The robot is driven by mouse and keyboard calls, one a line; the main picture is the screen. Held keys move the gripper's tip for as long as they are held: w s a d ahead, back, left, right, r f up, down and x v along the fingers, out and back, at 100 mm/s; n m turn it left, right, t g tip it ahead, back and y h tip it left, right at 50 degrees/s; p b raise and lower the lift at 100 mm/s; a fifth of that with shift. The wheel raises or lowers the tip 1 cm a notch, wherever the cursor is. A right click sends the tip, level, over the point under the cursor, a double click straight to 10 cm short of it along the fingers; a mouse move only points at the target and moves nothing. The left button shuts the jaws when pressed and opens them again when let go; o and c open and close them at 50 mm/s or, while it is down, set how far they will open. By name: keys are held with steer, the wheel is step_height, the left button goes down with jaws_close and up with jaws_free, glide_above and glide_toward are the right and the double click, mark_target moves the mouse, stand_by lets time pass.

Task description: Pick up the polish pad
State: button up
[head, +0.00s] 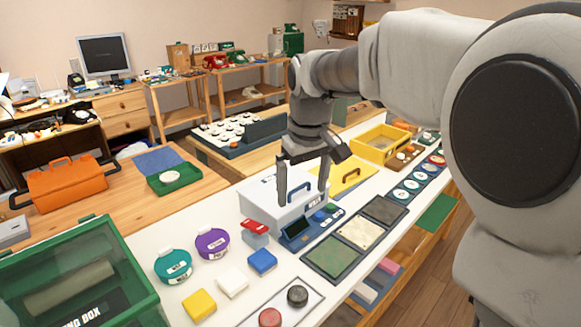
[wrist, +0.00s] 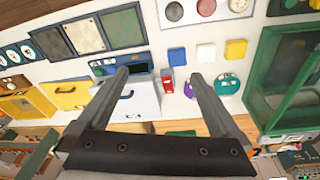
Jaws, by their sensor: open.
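No label marks the polish pad, and I cannot tell which item it is. Small square blocks, yellow (head: 199,304), white (head: 232,284) and blue (head: 262,262), lie on the white table; they also show in the wrist view as yellow (wrist: 236,48), white (wrist: 206,53) and blue (wrist: 177,57). Flat framed squares, green (head: 333,256), cream (head: 358,232) and dark grey (head: 383,210), lie to their right. My gripper (head: 302,195) is open and empty, above the white box (head: 262,206) and the small blue device, apart from the blocks.
A green clear-sided box (head: 135,277) stands at the left front. Teal (head: 173,266) and purple (head: 212,244) round tins and a red-topped item (head: 255,229) stand behind the blocks. A tray with black and red discs (head: 283,306) is in front. A yellow bin (head: 381,145) is farther back.

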steer(key=w+a+f+n+g+b, duration=0.1)
steer(key=w+a+f+n, duration=0.15)
steer(key=a+f, duration=0.25)
steer(key=w+a+f+n+g, duration=0.1)
steer(key=w+a+f, duration=0.3)
steer(key=a+f, duration=0.2)
steer(key=b, duration=0.2)
glide_above(262, 257)
steer(key=shift+m+h, duration=0.25)
steer(key=shift+h, duration=0.05)
steer(key=f, duration=1.2)
steer(key=shift+s+a, duration=0.2)
steer(key=shift+s, duration=0.05)
steer(key=shift+w+d+f+b, duration=0.1)
steer(key=shift+f+b, duration=0.15)
steer(key=shift+f, duration=1.1)
steer(key=shift+w+d+f+b, duration=0.1)
steer(key=shift+f+b, duration=0.15)
steer(key=shift+f, duration=1.1)
steer(key=c, duration=1.3)
steer(key=shift+r, duration=0.2)
